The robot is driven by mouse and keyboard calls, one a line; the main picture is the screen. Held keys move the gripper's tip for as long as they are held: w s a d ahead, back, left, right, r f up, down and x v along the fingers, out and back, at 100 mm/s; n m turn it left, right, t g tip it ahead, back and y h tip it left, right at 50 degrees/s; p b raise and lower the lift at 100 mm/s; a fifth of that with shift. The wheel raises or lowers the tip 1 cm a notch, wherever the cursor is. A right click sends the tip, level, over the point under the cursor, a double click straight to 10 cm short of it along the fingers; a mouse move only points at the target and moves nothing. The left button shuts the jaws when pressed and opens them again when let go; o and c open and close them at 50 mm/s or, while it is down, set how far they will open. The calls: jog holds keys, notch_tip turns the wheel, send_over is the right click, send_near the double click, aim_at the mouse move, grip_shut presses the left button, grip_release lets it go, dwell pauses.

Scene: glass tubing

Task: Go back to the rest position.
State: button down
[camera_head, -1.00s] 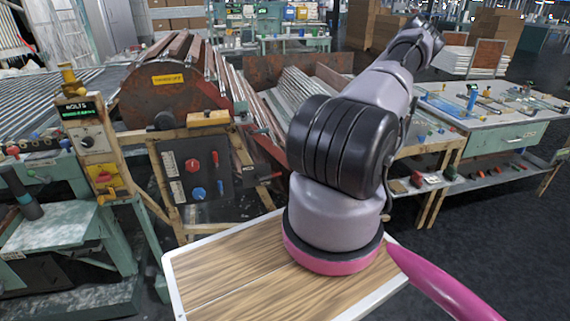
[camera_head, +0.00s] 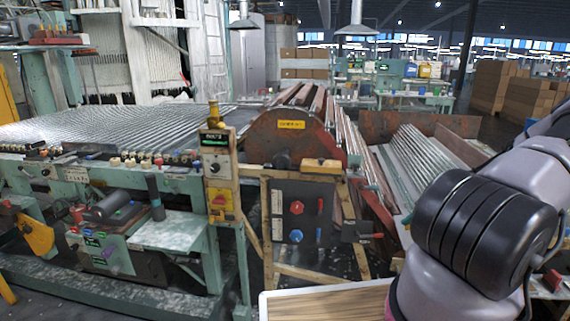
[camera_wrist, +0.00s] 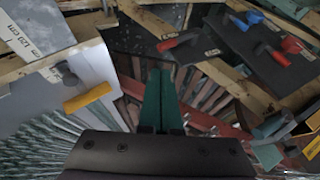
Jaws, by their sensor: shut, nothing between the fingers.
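My gripper (camera_wrist: 161,101) shows in the wrist view as two green fingers pressed together, with nothing held between them. It is out of the head view. There, my grey and black arm rises at the right side and leaves the picture at the right edge. In the wrist view the fingers point toward wooden framing and reddish and grey strips. The picture does not settle how far they are from these.
In the wrist view a dark panel (camera_wrist: 262,52) with red and blue knobs lies upper right, and a yellow handle (camera_wrist: 88,97) left. In the head view a rusty drum (camera_head: 282,137) stands mid-picture, with a ribbed bed (camera_head: 110,128) of tubing on its left.

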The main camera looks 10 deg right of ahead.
jog(key=s+a+r+n+g+h, duration=0.15)
jog(key=a+r, duration=0.35)
jog(key=r, duration=0.6)
jog(key=s+a+r+h, duration=0.1)
jog(key=s+a+r, duration=0.3)
jog(key=r, duration=0.8)
jog(key=s+a+r+g+h, duration=0.1)
jog(key=a+r+h, duration=0.1)
jog(key=a+r, duration=0.65)
jog(key=s+a+r+t+y, duration=0.1)
jog(key=s+a+r, duration=0.5)
jog(key=s+r, duration=0.3)
jog(key=s+a+r+m+t+y, duration=0.1)
jog(key=s+a+r+t+y, duration=0.1)
jog(key=s+a+r, duration=0.5)
jog(key=s+r, duration=0.2)
jog(key=s, duration=0.1)
jog(key=shift+s+r, duration=0.25)
jog(key=shift+r, duration=0.05)
jog(key=shift+a, duration=0.1)
